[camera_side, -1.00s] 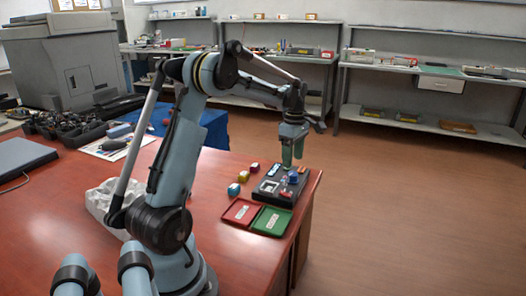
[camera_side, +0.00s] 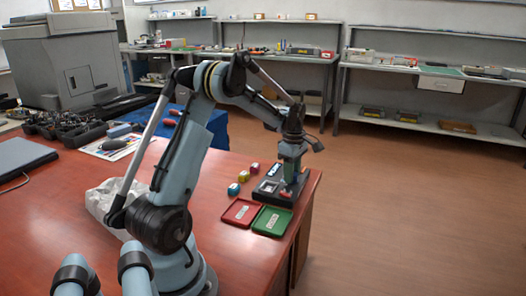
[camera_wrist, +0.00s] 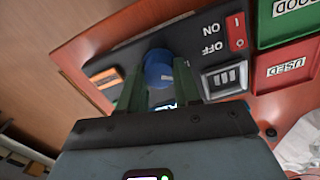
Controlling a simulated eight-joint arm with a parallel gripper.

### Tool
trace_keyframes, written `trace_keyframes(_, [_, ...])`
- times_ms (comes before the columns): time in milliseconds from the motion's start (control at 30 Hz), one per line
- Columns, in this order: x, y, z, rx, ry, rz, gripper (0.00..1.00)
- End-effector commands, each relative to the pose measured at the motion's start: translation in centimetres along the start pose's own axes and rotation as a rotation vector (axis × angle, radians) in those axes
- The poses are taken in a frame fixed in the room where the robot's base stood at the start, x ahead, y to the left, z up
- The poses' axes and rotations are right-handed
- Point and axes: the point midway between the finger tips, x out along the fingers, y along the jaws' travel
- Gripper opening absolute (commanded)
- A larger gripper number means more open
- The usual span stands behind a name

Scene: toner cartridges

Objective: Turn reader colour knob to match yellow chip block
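The dark reader box (camera_side: 268,199) stands near the table's right edge in the side view; it fills the middle of the wrist view (camera_wrist: 205,25). Its blue knob (camera_wrist: 158,70) shows in the wrist view, and my gripper hides it in the side view. The yellow chip block (camera_side: 244,176) stands on the table left of the reader, between a red block (camera_side: 255,167) and a blue-green block (camera_side: 234,189). My gripper (camera_wrist: 159,70) points down at the reader, with one green finger on each side of the knob; small gaps seem to show. It also shows in the side view (camera_side: 289,190).
A red tray (camera_side: 229,216) and a green tray (camera_side: 260,223) lie in front of the reader. The reader has a red rocker switch (camera_wrist: 236,30), an orange-framed window (camera_wrist: 105,78) and a grey slotted part (camera_wrist: 225,78). The table's right edge is close by.

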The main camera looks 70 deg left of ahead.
Motion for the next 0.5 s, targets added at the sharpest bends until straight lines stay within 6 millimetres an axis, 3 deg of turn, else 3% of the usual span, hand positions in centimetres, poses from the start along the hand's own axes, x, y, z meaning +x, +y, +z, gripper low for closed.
trace_keyframes(33, [-0.02, -0.03, 0.0, 0.0, 0.0, -0.001, 0.16])
trace_keyframes(133, [-0.03, -0.03, 0.0, 0.0, 0.0, -0.001, 0.03])
trace_keyframes(500, [-0.04, -0.02, 0.01, 0.073, 0.0, -0.002, 0.03])
